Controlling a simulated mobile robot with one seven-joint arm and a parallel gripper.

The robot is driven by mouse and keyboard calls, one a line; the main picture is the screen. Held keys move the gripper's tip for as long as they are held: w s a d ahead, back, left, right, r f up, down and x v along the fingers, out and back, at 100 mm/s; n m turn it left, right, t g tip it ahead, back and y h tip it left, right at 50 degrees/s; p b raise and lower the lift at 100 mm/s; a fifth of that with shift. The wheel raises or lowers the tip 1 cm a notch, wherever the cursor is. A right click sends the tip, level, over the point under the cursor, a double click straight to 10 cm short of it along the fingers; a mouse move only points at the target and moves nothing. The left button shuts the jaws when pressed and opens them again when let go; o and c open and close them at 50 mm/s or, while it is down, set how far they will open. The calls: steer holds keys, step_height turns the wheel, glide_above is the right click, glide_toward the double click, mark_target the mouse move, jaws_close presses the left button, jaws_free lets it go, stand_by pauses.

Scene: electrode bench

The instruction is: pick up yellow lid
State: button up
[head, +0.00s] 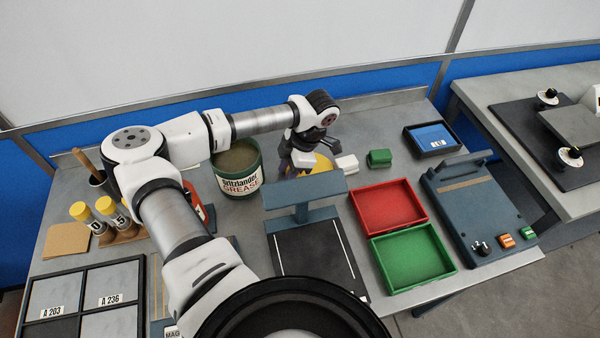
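The yellow lid (322,162) lies on the bench behind the blue-grey stand in the head view. It is partly hidden by my gripper and by the top of the stand. My gripper (297,165) points down at the lid's left side, with its fingertips at or just above the lid. I cannot tell whether it touches the lid, or how far apart the fingers are.
A grease tin (237,168) stands close left of my gripper. A white block (347,163) and a green block (380,158) sit to the right. The blue-grey stand (302,192) is in front. Red (422,207) and green (442,270) trays lie front right.

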jaws_close()
